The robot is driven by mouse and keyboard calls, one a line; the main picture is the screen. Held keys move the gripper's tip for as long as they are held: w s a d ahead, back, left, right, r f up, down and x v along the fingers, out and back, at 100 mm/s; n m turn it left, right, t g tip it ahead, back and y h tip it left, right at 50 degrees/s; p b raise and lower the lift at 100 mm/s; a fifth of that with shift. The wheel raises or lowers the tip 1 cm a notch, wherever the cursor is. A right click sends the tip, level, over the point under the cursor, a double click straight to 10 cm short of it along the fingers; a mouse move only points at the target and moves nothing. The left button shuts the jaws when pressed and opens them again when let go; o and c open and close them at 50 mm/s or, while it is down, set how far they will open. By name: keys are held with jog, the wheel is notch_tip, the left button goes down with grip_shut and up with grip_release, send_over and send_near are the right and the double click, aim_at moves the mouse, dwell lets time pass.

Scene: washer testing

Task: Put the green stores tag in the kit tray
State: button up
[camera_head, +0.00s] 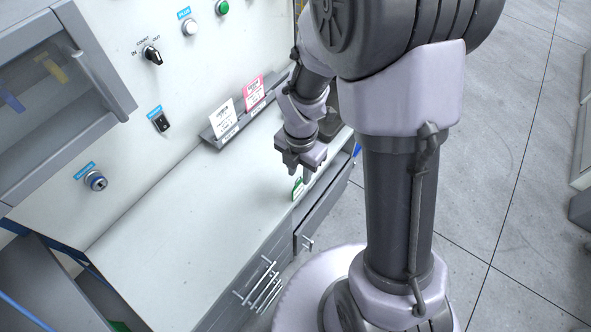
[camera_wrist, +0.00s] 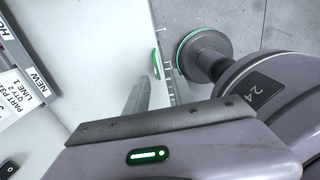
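The green stores tag (camera_head: 297,187) shows in the head view at the right edge of the white bench, just below my gripper. In the wrist view a thin green shape (camera_wrist: 156,65), likely the tag nearly edge-on, lies beyond the fingertips by the bench edge. My gripper (camera_head: 300,168) points down over this edge, and its fingers look apart with no clear hold on the tag. In the wrist view a grey finger (camera_wrist: 142,98) shows over the bench. Whether the tag touches a finger is not clear. I cannot make out a kit tray for certain.
A grey rack (camera_head: 236,122) along the panel holds a white card (camera_head: 227,118) and a pink card (camera_head: 254,94). A drawer (camera_head: 322,212) stands open below the bench edge. The bench top (camera_head: 190,220) is clear at front left.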

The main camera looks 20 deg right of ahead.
aim_at(298, 195)
jog(key=f+b, duration=0.1)
jog(key=f, duration=0.2)
jog(key=f+b, duration=0.1)
jog(key=f, duration=0.3)
jog(key=f+b, duration=0.2)
jog(key=f, duration=0.2)
jog(key=shift+w, duration=0.4)
jog(key=shift+r, duration=0.1)
jog(key=shift+c, duration=0.6)
grip_shut()
